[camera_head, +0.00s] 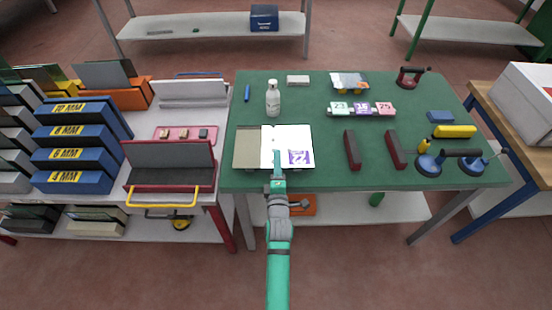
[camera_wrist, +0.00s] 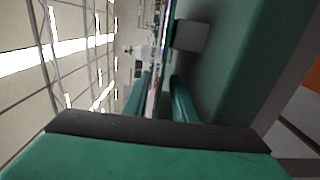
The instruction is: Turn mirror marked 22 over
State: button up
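The mirror marked 22 (camera_head: 274,139) is a pale plate lying near the front edge of the green table, with a purple label (camera_head: 301,157) whose 22 reads upside down in the head view. A beige-grey pad (camera_head: 247,148) shows at its left. My gripper (camera_head: 277,160) reaches in level from the front, at the mirror's near edge. In the wrist view, which is turned sideways, the two green fingers (camera_wrist: 161,90) stand apart with a thin pale edge between them. I cannot tell whether they touch it.
Two dark red bars (camera_head: 352,149) stand right of the mirror. Behind are a white bottle (camera_head: 273,100) and numbered tags (camera_head: 361,109). Suction cups (camera_head: 452,160) lie at the right. A rack with a yellow handle (camera_head: 165,190) stands left of the table.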

jog(key=s, duration=0.9)
jog(key=shift+s+a, duration=0.15)
jog(key=shift+a, duration=0.15)
jog(key=shift+a+r, duration=0.1)
jog(key=shift+s, duration=0.2)
